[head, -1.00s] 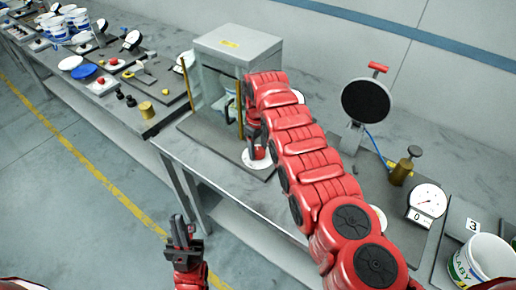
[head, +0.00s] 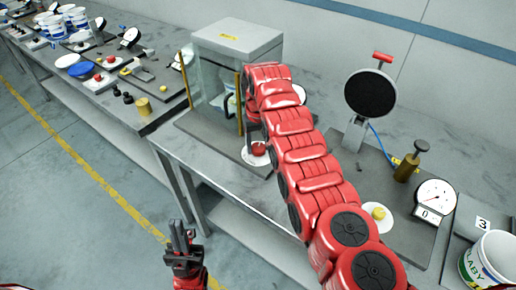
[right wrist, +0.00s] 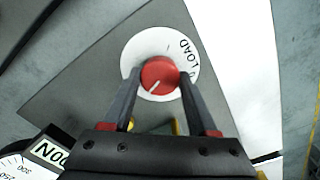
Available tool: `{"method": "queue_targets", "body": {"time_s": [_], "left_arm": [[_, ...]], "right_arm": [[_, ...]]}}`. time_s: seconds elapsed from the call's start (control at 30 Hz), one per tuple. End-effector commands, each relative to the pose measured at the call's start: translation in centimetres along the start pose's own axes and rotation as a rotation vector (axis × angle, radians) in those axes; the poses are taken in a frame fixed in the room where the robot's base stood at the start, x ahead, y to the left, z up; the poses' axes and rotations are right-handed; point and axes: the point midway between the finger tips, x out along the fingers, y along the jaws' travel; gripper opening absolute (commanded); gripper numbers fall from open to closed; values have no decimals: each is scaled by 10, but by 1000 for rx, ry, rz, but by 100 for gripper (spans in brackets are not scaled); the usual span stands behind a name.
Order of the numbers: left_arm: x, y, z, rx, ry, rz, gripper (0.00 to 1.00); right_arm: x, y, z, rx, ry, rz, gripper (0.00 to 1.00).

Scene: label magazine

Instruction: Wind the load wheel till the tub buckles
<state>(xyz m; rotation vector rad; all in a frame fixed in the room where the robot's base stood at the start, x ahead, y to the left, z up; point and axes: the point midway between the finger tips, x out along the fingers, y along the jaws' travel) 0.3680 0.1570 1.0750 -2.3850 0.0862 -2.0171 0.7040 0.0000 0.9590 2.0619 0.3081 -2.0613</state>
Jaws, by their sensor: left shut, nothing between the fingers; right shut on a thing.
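The load wheel is a small red knob (right wrist: 160,76) with a pale pointer line, on a white disc (right wrist: 186,36) marked LOAD in the right wrist view. In the head view the knob (head: 258,148) is at the front edge of the press base. My right gripper (right wrist: 158,84) is shut on it, one finger each side. The tub (head: 231,104) stands inside the clear-walled press (head: 237,37), mostly hidden by my right arm; I cannot tell its shape. My left gripper (head: 181,236) is shut and empty, off the table's front.
Right of the press are a round black pad on a stand (head: 370,94), a brass weight (head: 407,167), a yellow button (head: 379,212), a dial gauge (head: 435,197) and a white bucket (head: 492,262). Another bench (head: 110,113) with tubs runs left. The floor in front is clear.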

Motion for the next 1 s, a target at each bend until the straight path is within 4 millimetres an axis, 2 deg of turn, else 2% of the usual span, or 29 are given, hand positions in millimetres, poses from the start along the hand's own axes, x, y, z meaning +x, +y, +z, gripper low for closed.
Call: {"method": "queue_targets", "body": {"time_s": [0.17,0.63,0.67,0.8,0.83,1.0], "left_arm": [[-8,0,1,0,0,0,0],[-8,0,1,0,0,0,0],[-8,0,1,0,0,0,0],[-8,0,1,0,0,0,0],[-8,0,1,0,0,0,0],[-8,0,1,0,0,0,0]], "right_arm": [[2,0,0,48,-1,0,3],[0,0,0,66,-2,0,3],[0,0,0,66,-1,0,60],[0,0,0,66,-1,0,86],[0,0,0,65,-1,0,89],[0,0,0,65,-1,0,89]]}}
